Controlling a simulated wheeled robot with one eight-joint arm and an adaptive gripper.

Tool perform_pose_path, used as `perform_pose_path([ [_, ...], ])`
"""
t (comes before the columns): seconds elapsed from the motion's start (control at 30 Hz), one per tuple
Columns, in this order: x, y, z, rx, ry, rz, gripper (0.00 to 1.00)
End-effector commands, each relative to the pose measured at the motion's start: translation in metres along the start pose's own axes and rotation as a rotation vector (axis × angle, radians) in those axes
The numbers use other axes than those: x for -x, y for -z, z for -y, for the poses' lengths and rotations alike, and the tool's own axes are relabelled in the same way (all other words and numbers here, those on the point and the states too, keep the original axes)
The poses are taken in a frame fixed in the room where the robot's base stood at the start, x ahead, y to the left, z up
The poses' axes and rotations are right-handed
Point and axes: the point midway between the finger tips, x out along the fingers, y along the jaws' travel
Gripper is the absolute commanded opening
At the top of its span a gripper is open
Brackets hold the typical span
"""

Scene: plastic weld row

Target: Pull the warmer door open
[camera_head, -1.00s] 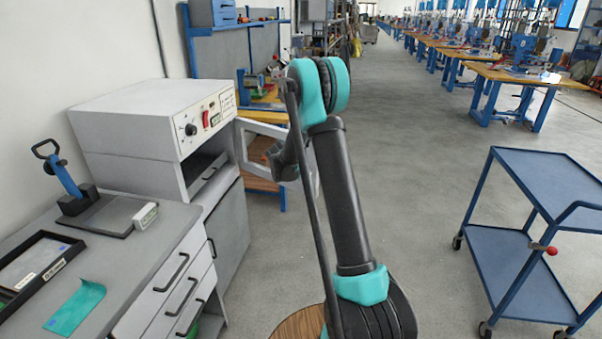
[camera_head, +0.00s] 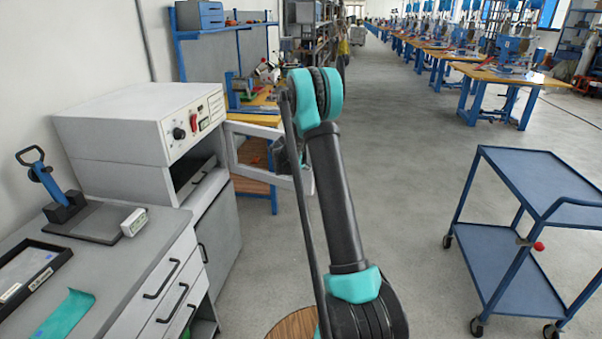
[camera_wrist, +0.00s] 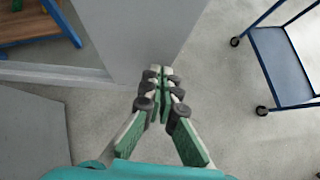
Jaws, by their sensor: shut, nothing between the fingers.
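The warmer (camera_head: 107,118) is a white box with a knob and a red switch on its front panel, at left in the head view. Its dark opening shows below the panel. The warmer door (camera_head: 232,150), a pale frame with a window, stands swung out from the warmer's right side. My gripper is beside the door's outer part in the head view; its fingertips are hidden there by my arm. In the wrist view my gripper (camera_wrist: 162,75) is shut and empty, close to a grey panel (camera_wrist: 135,35), likely the door. I cannot tell whether they touch.
A grey drawer bench (camera_head: 110,270) stands in front of the warmer, with a blue-handled press (camera_head: 50,185) on it. A blue cart (camera_head: 545,180) stands at right. Wooden-topped tables (camera_head: 505,77) line the back. The floor between is clear.

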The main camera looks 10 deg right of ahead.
Motion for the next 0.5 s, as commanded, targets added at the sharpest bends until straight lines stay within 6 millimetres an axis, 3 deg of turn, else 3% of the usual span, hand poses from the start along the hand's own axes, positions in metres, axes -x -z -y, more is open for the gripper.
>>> perform_pose_path([
  [0.2,-0.055,-0.050,-0.003,-0.003,0.003,0.000,0.00],
  [0.5,-0.109,-0.101,-0.021,0.089,-0.099,0.001,0.00],
])
